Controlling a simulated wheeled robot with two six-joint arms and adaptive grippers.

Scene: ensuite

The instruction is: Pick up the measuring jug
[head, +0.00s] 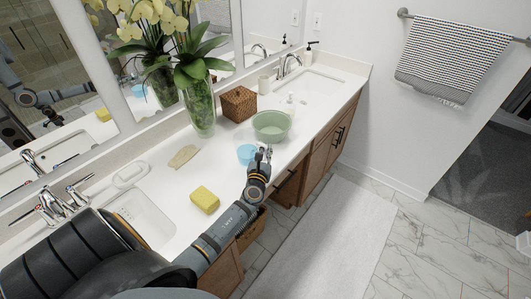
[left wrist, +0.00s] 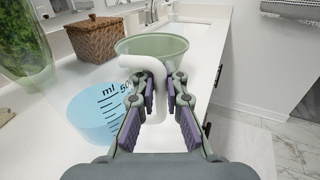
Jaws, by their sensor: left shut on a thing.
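The measuring jug (head: 246,153) is light blue and stands on the white counter near its front edge. In the left wrist view the jug (left wrist: 95,112) shows its black ml marks at the left. Its white curved handle (left wrist: 133,62) rises between my fingers. My left gripper (head: 264,153) is beside the jug on its right side. In the left wrist view the gripper (left wrist: 158,92) is shut on the handle, with one finger on each side. The lower part of the handle is partly hidden by the fingers. My right gripper is not in view.
A green bowl (head: 271,126) stands just behind the jug, close to my gripper. A wicker box (head: 239,103) and a glass vase (head: 200,110) stand near the mirror. A yellow sponge (head: 205,199) and a beige pad (head: 183,156) lie nearer. Open floor lies right of the cabinets.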

